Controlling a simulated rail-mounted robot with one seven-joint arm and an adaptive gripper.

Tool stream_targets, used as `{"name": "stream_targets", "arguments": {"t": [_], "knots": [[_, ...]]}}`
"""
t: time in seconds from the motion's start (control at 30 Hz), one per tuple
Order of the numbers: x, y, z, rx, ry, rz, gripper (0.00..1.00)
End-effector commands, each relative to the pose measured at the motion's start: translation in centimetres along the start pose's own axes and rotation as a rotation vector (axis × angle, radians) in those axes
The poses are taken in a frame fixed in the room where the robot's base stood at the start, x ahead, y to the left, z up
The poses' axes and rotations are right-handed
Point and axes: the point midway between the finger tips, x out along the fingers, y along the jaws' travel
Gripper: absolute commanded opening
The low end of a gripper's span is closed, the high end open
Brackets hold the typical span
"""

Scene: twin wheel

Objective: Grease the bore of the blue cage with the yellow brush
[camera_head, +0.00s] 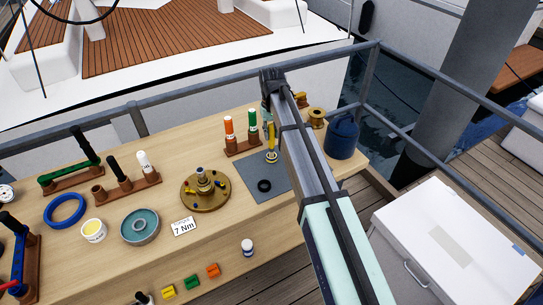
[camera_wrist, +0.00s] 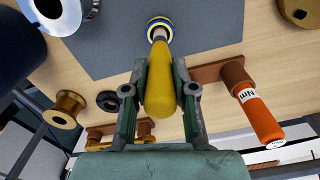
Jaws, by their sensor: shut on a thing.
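My gripper (camera_wrist: 156,90) is shut on the yellow brush (camera_wrist: 160,85), its fingers on either side of the yellow handle. The brush (camera_head: 271,133) also shows in the head view, upright over the grey mat beside my arm. A small round part with a blue band, probably the blue cage (camera_wrist: 159,23), is at the brush's far end in the wrist view. The brush's metal neck reaches its middle; I cannot tell whether the tip is inside the bore or just above it. The bristles are hidden. My fingertips are apart from this part.
A black ring (camera_head: 264,186) lies on the grey mat (camera_head: 250,172). A brass flange (camera_head: 205,193), teal dish (camera_head: 140,226) and blue ring (camera_head: 65,211) are left. A blue bucket (camera_head: 343,140) and spool (camera_head: 317,117) are right.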

Motion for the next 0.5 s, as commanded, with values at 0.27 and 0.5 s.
{"name": "stream_targets", "arguments": {"t": [0.27,0.5], "knots": [[-1.9,0.0,0.0,0.0,0.001,0.0,0.0],[-3.6,0.0,0.0,0.0,0.001,0.0,0.0]]}}
